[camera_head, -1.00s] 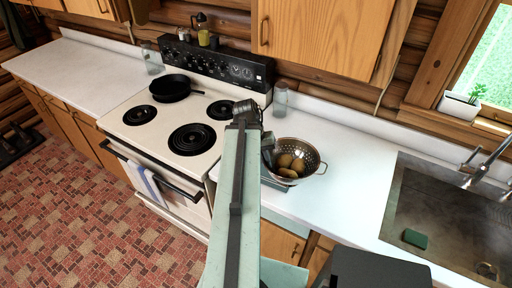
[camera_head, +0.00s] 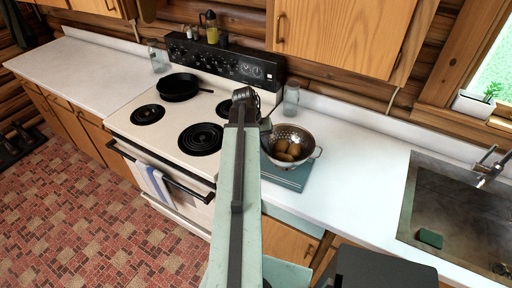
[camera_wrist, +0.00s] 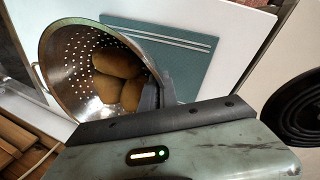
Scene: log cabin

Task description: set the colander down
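The metal colander (camera_head: 304,136) holds several brown potatoes (camera_head: 286,150). It is over the far part of a teal board (camera_head: 292,177) on the white counter, right of the stove. I cannot tell whether its base touches the board. My gripper is mostly hidden behind my arm in the head view. In the wrist view my gripper (camera_wrist: 160,92) is shut on the near rim of the colander (camera_wrist: 62,75), which looks tilted there. The teal board (camera_wrist: 190,62) shows beyond it.
The stove (camera_head: 163,127) with a black pan (camera_head: 178,87) is left of the colander. A glass jar (camera_head: 291,101) stands close behind it. The sink (camera_head: 455,205) is to the right, with a green sponge (camera_head: 430,238). Bare counter (camera_head: 360,160) lies between colander and sink.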

